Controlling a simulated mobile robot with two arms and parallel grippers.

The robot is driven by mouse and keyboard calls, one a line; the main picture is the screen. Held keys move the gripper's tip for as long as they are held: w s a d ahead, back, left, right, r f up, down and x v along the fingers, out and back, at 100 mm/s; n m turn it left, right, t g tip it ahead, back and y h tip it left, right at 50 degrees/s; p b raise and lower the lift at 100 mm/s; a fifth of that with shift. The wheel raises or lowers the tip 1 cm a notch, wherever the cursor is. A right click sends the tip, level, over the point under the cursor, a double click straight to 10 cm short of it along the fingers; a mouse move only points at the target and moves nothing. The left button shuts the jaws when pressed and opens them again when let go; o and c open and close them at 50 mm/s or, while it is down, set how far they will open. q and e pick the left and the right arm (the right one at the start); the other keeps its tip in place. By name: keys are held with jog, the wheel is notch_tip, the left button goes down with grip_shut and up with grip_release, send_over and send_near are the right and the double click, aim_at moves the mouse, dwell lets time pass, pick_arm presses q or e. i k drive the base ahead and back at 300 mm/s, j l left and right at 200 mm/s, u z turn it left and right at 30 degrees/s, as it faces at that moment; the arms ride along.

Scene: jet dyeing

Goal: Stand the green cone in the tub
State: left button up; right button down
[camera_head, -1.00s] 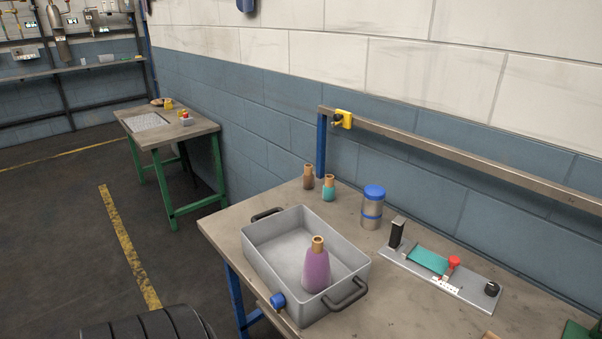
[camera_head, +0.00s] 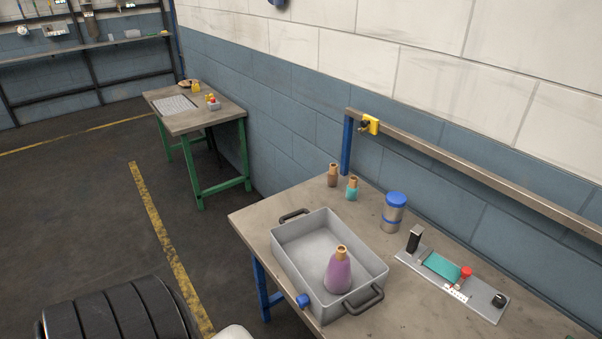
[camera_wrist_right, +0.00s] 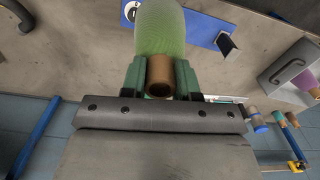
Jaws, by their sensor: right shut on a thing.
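The green cone (camera_wrist_right: 165,28) is in the right wrist view, with its brown tip (camera_wrist_right: 159,78) between the fingers of my right gripper (camera_wrist_right: 160,74). The gripper is shut on it at the tip end; the cone's wide end runs out of the top of the picture. The grey tub (camera_head: 297,277) stands on the workbench in the head view, with a purple cone (camera_head: 338,274) upright in its near right part. The tub's far left part is empty. The tub also shows at the right of the wrist view (camera_wrist_right: 277,72), apart from the gripper. My left gripper is not in view.
Behind the tub stand a brown cone (camera_head: 332,175), a teal cone (camera_head: 351,188) and a blue-lidded canister (camera_head: 394,212). A metal fixture (camera_head: 480,297) with a teal plate lies to the right. A rail (camera_head: 470,172) runs above the bench's back edge. The tub has dark handles.

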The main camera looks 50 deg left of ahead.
aim_at(312, 255)
jog(key=j+u, duration=0.1)
jog(key=u, duration=0.3)
jog(key=j+u, duration=0.1)
jog(key=u, duration=0.3)
jog(key=j+u, duration=0.1)
jog(key=u, duration=0.75)
jog(key=j+u, duration=0.15)
jog(key=u, duration=0.25)
